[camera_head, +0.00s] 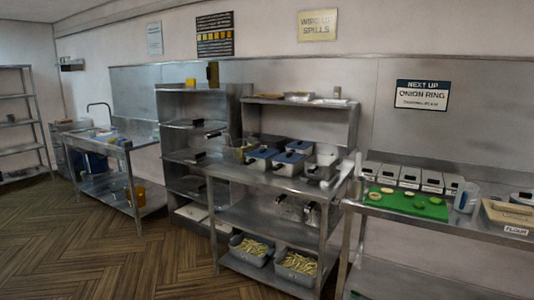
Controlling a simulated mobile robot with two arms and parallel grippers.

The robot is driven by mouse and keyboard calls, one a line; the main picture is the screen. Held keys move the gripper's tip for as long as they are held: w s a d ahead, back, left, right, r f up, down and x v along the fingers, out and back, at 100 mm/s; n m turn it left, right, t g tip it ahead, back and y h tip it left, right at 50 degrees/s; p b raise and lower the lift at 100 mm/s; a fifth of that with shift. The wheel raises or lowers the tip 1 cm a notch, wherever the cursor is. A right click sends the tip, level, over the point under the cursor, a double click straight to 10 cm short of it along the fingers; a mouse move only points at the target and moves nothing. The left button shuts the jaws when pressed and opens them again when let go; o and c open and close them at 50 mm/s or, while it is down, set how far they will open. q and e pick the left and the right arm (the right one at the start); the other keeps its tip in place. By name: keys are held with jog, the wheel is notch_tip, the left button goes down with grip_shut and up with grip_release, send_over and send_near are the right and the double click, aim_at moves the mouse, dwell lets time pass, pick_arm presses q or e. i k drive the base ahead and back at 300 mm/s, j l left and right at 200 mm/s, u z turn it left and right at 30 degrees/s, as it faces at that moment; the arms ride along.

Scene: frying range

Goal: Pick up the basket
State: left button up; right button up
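No gripper of mine shows clearly in the head view. Fryer units stand on the middle steel counter. Two have blue lids, a left one (262,158) and a right one (288,163). A third unit (321,166) to their right looks open and grey. A small yellowish-brown wire-like shape (243,150) at the left of the lidded units may be a basket, but it is too small to be sure. Dark handles (215,134) stick out near the tall steel rack. Two grey tubs of pale fries, a left one (251,250) and a right one (296,267), sit on the bottom shelf.
A right-hand table carries a green board (408,203), several grey bins (410,178), a clear jug (466,197) and a flour tub (508,215). A sink table (105,141) stands at the left. The wooden floor (120,258) in front is clear.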

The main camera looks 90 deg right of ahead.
aim_at(233, 152)
jog(key=z, duration=2.6)
jog(key=i, duration=1)
